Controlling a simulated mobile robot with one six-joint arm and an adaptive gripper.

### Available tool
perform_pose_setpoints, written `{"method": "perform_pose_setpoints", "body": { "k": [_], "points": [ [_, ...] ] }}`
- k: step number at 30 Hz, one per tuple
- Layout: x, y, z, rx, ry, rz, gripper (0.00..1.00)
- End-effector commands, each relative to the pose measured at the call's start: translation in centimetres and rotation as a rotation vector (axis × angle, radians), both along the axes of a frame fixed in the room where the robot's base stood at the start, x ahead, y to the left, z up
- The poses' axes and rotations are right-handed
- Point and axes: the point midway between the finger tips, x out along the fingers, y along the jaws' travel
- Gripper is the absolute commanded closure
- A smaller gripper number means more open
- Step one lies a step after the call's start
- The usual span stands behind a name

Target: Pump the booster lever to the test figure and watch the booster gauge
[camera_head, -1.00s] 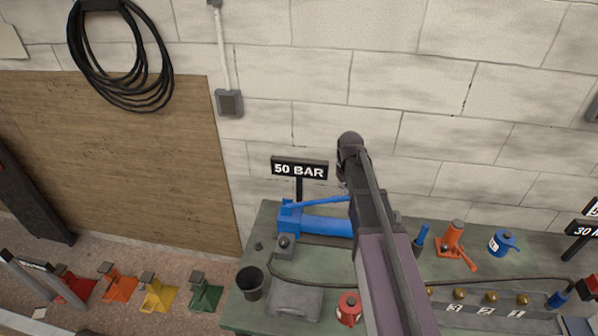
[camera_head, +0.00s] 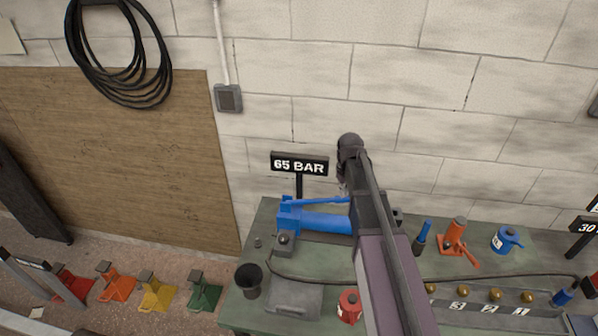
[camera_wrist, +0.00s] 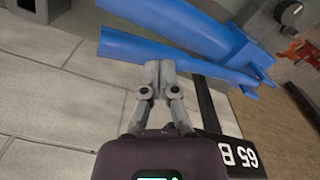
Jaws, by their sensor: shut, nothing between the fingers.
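The blue booster pump (camera_head: 327,221) lies on the green bench, with its blue lever (camera_head: 312,201) running low above the body. The booster gauge sign (camera_head: 300,164) behind it reads 65 BAR; it also shows, turned, in the wrist view (camera_wrist: 225,150). In the wrist view my gripper (camera_wrist: 158,66) is shut and empty, its fingertips at the edge of the lever (camera_wrist: 165,52). I cannot tell for sure whether they touch it. The pump body (camera_wrist: 190,22) lies beyond the lever. In the head view my arm hides the lever's right end and most of my gripper.
On the bench (camera_head: 345,262) stand a black cup (camera_head: 249,280), a red can (camera_head: 349,306), an orange jack (camera_head: 457,240) and a blue can (camera_head: 506,239). A second sign (camera_head: 588,226) is cut off at right. Coloured stands, including a green one (camera_head: 204,292), sit on the floor.

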Motion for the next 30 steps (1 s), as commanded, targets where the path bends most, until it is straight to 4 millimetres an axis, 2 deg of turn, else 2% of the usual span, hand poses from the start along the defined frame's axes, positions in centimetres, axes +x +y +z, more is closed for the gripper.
{"method": "perform_pose_setpoints", "body": {
  "k": [1,19,26,30],
  "points": [
    [0.0,0.0,-0.8,0.0,0.0,0.0,1.0],
    [0.0,0.0,-5.5,0.001,-0.001,0.0,1.0],
    [0.0,0.0,-4.3,0.001,-0.001,0.0,1.0],
    [0.0,0.0,-3.0,0.001,0.0,0.0,1.0]
  ]
}}
